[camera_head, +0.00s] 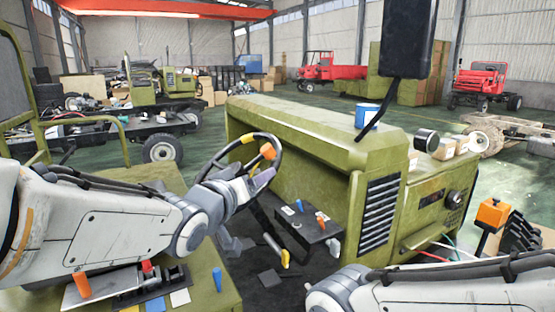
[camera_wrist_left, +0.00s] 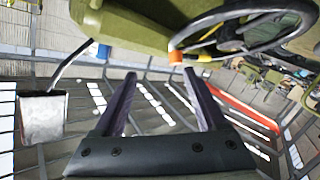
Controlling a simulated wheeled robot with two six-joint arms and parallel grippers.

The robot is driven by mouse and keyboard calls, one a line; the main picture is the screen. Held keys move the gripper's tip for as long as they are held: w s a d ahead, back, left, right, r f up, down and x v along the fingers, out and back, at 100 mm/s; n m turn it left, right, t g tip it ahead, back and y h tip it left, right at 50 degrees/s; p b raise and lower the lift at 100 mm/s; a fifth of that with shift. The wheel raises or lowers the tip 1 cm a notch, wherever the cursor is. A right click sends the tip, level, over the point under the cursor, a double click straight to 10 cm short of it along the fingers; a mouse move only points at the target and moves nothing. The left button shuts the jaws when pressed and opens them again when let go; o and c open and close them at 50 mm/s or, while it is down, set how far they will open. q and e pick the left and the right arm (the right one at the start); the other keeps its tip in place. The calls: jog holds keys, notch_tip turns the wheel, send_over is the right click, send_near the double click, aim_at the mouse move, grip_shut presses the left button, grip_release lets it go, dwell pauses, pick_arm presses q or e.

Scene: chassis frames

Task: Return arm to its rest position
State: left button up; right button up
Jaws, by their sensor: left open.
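My left arm (camera_head: 105,225) comes in from the left, white with grey joints. Its gripper (camera_head: 262,180) is at the steering wheel's near side in the head view. In the left wrist view the gripper (camera_wrist_left: 160,76) is open, with two dark fingers apart and nothing between them.
A green hood and dashboard (camera_head: 300,140) stand ahead, with a blue cup (camera_head: 366,115) on top. Small levers (camera_head: 310,222) and an orange-topped lever (camera_head: 493,213) stand nearby. A side panel with orange and blue pegs (camera_head: 218,280) lies below my left arm.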

pick_arm(q)
jog(key=s+d+f+m+g+y+b, duration=0.3)
jog(key=s+f+g, duration=0.5)
jog(key=s+f, duration=0.75)
jog(key=s+a+f+m+g+y, duration=0.1)
jog(key=s+f+m+g, duration=0.1)
jog(key=s, duration=0.5)
jog(key=s+a+f+m+g, duration=0.1)
jog(key=s+f+m+g, duration=0.2)
jog(key=s+f+g, duration=0.2)
jog(key=s+f, duration=0.1)
jog(key=s, duration=0.2)
jog(key=shift+s+a+f+m+y+p, duration=0.2)
jog(key=shift+a+m+y+p, duration=0.1)
jog(key=shift+y+p, duration=0.1)
pick_arm(e)
jog(key=shift+s+d+f, duration=0.1)
jog(key=shift+s+f, duration=0.1)
jog(key=shift+f, duration=0.4)
jog(key=shift+s+f, duration=0.2)
jog(key=shift+f, duration=0.35)
